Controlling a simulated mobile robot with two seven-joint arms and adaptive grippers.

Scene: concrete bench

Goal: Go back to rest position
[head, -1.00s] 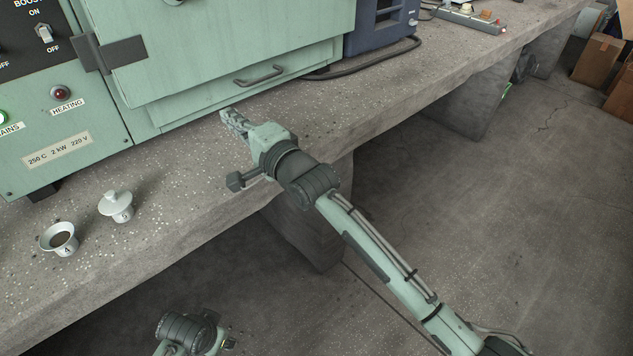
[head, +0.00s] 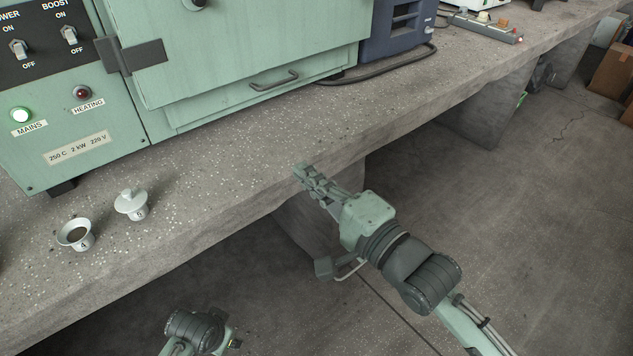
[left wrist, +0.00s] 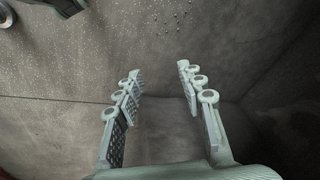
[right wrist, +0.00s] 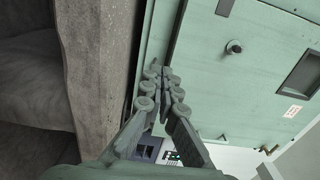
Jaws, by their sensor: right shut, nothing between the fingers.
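My right gripper (head: 304,172) is shut and empty, with its fingertips by the front edge of the concrete bench (head: 240,130). In the right wrist view its fingers (right wrist: 160,75) meet, with the green oven front behind them. My left arm shows at the bottom of the head view, but its fingers are out of that view. In the left wrist view the left gripper (left wrist: 160,80) is open, its two fingers apart with nothing between them and grey concrete beyond.
The green oven (head: 240,70) stands on the bench, its door and drawer closed. An open cup (head: 77,236) with dark contents and a lidded cup (head: 132,206) stand near the bench's front edge. A blue device (head: 400,30) is further right.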

